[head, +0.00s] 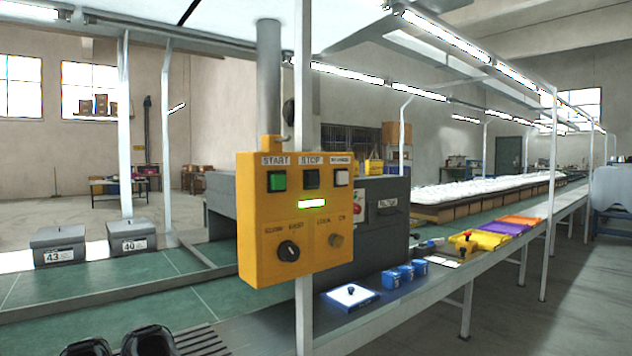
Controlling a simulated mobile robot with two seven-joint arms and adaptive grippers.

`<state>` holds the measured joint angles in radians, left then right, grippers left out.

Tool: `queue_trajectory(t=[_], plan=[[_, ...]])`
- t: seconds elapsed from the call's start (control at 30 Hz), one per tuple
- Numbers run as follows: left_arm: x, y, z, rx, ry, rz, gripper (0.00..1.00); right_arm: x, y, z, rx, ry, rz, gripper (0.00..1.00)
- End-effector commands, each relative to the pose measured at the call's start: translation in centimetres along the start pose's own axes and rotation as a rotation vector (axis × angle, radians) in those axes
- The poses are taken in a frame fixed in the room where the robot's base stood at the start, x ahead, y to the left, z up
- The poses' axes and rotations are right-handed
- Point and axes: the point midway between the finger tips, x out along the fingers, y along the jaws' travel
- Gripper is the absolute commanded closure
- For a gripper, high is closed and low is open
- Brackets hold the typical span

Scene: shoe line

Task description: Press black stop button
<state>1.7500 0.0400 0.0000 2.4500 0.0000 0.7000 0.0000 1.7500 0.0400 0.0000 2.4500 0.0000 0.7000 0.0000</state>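A yellow control box (252,222) hangs on a white post near the middle of the head view. Its black stop button (311,179) sits in the top row under the label STOP. A green start button (277,181) is to its left and a white button (341,178) to its right. Neither of my grippers is in view, and nothing covers the buttons.
Dark shoes (150,341) show at the bottom left. Grey boxes (58,244) stand on the green conveyor. Behind the box is a dark grey machine (384,235). A blue tray (350,297), small blue boxes (405,274) and a yellow tray (481,240) lie along the right-hand ledge.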

Motion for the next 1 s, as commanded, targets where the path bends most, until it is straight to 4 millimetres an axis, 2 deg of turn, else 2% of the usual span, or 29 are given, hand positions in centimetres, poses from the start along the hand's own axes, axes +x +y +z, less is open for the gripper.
queue_trajectory(t=[0.03,0.2,1.0], plan=[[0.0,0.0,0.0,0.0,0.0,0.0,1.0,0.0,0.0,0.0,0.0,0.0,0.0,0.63],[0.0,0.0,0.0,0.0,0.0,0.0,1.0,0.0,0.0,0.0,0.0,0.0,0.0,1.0],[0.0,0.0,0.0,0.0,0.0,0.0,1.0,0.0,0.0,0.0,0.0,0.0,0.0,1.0]])
